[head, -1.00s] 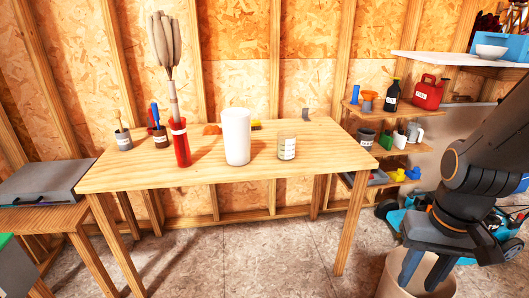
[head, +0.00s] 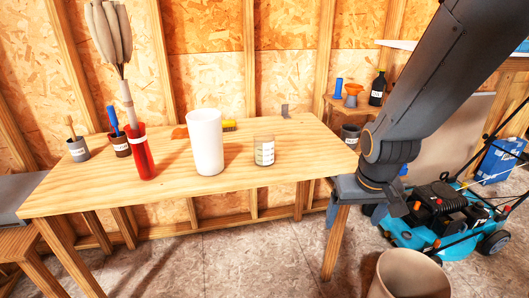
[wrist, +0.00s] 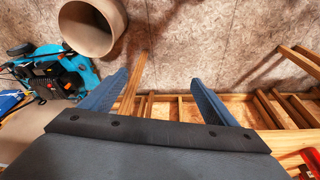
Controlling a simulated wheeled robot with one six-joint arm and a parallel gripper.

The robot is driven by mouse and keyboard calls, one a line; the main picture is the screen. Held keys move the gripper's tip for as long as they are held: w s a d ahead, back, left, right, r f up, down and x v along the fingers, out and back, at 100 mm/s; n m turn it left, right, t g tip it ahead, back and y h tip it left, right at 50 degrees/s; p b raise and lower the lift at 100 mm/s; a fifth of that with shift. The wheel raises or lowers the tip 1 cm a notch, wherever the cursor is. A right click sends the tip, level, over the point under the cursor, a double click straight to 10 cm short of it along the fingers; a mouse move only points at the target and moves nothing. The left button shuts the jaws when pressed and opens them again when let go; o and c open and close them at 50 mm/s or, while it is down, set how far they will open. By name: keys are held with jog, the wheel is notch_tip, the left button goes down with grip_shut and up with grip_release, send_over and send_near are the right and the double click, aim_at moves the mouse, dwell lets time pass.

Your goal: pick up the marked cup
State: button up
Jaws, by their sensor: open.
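A short see-through cup with a pale label of marks (head: 264,151) stands upright on the right half of the wooden table (head: 225,180). I take it to be the marked cup. My gripper (head: 354,212) is in front of the table's right end, to the right of the cup and apart from it. It points down. In the wrist view its two blue-grey fingers (wrist: 160,82) are spread with nothing between them. The cup is not visible in the wrist view.
A tall white cylinder (head: 206,142) stands just left of the cup. A red holder (head: 139,152) with a long-handled tool and two small pots are further left. A beige bin (head: 408,276) and a blue mower (head: 440,215) are on the floor at right.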

aim_at(270, 154)
jog(key=w+a+f+n+t+y+b, duration=0.1)
jog(key=w+a+t+y+b, duration=0.1)
jog(key=w, duration=0.7)
jog(key=w+a+f+n+t+y+b, duration=0.1)
jog(key=w+a+n+t+b, duration=0.1)
jog(key=w+a+t, duration=0.2)
jog(key=w+a+f+n+t+y+b, duration=0.1)
jog(key=w+a, duration=0.5)
jog(key=w, duration=0.7)
jog(key=shift+w+a+f+t+y+b, duration=0.2)
jog(key=shift+t+y+b, duration=0.25)
jog(key=shift+t, duration=0.2)
jog(key=shift+w+a+f+t+y+b, duration=0.2)
jog(key=shift+t+y+b, duration=0.2)
jog(key=shift+t, duration=0.25)
jog(key=a+y, duration=0.1)
jog(key=w+a+n+t+y+b, duration=0.1)
jog(key=a, duration=0.1)
jog(key=w+a+r+t+y, duration=0.1)
jog(key=a, duration=0.1)
jog(key=shift+a+n+y+b, duration=0.1)
jog(key=shift+n+y+b, duration=0.25)
jog(key=shift+n+b, duration=0.05)
jog(key=shift+w+a+r+y, duration=0.15)
jog(key=shift+a+r+y, duration=0.2)
jog(key=shift+a, duration=0.25)
jog(key=shift+w+a, duration=0.25)
jog(key=shift+w, duration=0.05)
jog(key=shift+x, duration=3.4)
jog(key=shift+r, duration=0.15)
